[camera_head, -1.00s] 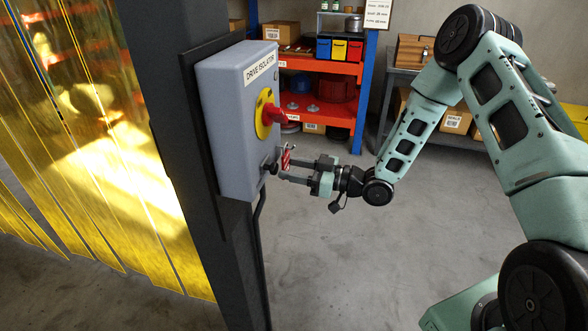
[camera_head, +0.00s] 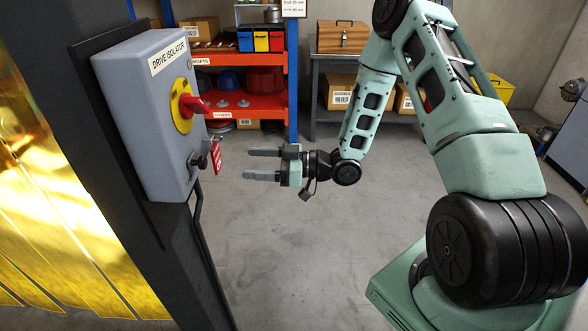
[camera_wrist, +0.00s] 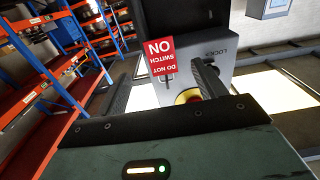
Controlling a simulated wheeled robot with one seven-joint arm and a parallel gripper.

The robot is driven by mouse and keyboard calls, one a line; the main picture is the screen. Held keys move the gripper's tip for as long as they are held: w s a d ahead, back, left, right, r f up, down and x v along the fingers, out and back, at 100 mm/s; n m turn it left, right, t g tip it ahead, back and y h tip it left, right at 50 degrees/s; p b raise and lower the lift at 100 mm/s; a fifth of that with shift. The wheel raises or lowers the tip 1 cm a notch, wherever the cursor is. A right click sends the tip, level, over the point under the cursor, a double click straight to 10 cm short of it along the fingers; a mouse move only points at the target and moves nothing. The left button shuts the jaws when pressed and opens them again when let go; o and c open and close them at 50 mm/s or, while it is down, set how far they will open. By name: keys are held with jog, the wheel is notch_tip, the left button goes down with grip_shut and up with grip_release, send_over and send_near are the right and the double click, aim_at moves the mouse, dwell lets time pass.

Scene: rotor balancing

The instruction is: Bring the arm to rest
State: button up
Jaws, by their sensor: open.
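My gripper (camera_head: 263,164) is open and empty in the head view, its two fingers pointing left toward the drive isolator box. A gap separates the fingertips from the box. The grey drive isolator box (camera_head: 150,125) is on a dark post and has a red rotary handle (camera_head: 193,103) on a yellow disc (camera_head: 180,107). A red tag (camera_head: 217,157) hangs at the box's lower right, beside a black knob (camera_head: 199,162). In the wrist view the red tag (camera_wrist: 160,58) reads "DO NOT SWITCH ON", and the box (camera_wrist: 217,65) is behind it.
The dark post (camera_head: 95,150) and a yellow translucent curtain (camera_head: 50,240) stand at the left. An orange and blue shelf (camera_head: 262,105) with bins is behind. A grey bench (camera_head: 318,85) with a wooden box (camera_head: 342,37) is at the back. The floor below my gripper is clear.

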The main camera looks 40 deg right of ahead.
jog(key=b+v, duration=0.2)
jog(key=v, duration=0.7)
jog(key=shift+s+d, duration=0.2)
jog(key=shift+d, duration=0.1)
jog(key=shift+a, duration=0.1)
jog(key=w+a+m+g+h, duration=0.1)
jog(key=w+a+g+h, duration=0.25)
jog(key=a+h, duration=0.8)
jog(key=s+a+r+g+h, duration=0.1)
jog(key=s+a+r+g, duration=0.1)
jog(key=s, duration=0.7)
jog(key=s+a+r+m+g, duration=0.1)
jog(key=s+a+r+g, duration=0.1)
jog(key=s, duration=0.6)
jog(key=s+a+r+m+g+h, duration=0.1)
jog(key=s+a+r+g, duration=0.1)
jog(key=s+a, duration=0.3)
jog(key=s+g, duration=0.1)
jog(key=s, duration=0.3)
jog(key=shift+s+h, duration=0.35)
jog(key=shift+r, duration=0.1)
